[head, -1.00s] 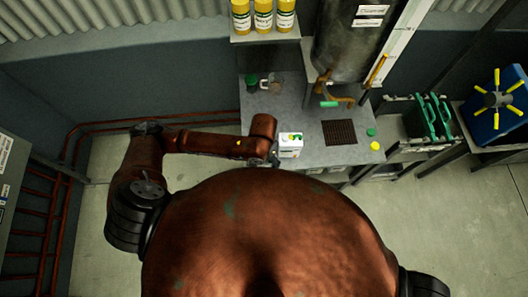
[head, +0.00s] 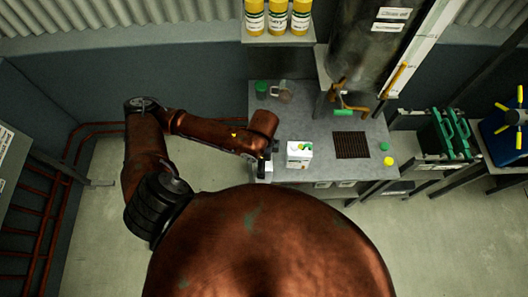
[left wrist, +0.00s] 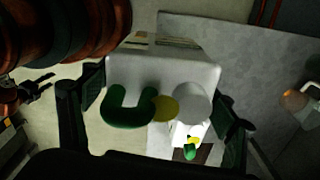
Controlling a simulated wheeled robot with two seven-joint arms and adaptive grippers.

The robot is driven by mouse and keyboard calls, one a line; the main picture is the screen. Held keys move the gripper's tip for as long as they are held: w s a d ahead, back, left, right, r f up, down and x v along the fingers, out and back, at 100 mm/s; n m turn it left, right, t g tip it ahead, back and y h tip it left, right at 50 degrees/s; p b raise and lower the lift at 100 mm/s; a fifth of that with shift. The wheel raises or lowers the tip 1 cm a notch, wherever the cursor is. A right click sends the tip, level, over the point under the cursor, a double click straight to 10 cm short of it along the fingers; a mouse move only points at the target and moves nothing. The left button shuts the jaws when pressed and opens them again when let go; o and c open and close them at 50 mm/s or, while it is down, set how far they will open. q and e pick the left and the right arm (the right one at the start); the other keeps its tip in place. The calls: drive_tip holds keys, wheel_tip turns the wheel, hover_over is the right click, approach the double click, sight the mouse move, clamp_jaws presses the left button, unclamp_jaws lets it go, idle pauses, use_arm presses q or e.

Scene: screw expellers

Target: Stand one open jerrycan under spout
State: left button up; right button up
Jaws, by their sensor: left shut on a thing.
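My left gripper (head: 264,157) is at the table's front left edge. In the left wrist view its fingers (left wrist: 160,112) are shut on a white jerrycan (left wrist: 165,72) with a green handle, a yellow disc and a round white neck. In the head view only a small white part of it (head: 265,169) shows below the gripper. Another white jerrycan (head: 299,154) with green and yellow on top stands on the table just right of the gripper; it also shows in the left wrist view (left wrist: 187,134). The spout (head: 338,98) with a green handle hangs from the dark tank (head: 372,45). My right gripper is out of view.
A dark grate (head: 351,145) lies bare on the table (head: 318,125) below the spout. A green cap (head: 384,147) and a yellow cap (head: 389,161) lie right of it. A green-topped jar (head: 261,89) and a glass jug (head: 284,92) stand at the back left.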

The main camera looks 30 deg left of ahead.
use_arm(q)
drive_tip(key=w+a+f, duration=0.5)
drive_tip(key=w+f, duration=0.3)
drive_tip(key=f, duration=0.3)
drive_tip(key=shift+w+a, duration=0.2)
drive_tip(key=shift+w, duration=0.2)
drive_tip(key=shift+f, duration=0.15)
drive_tip(key=o, duration=2)
drive_tip(key=shift+o, duration=0.2)
wheel_tip(320, 180, up, 12)
drive_tip(key=shift+s, duration=0.25)
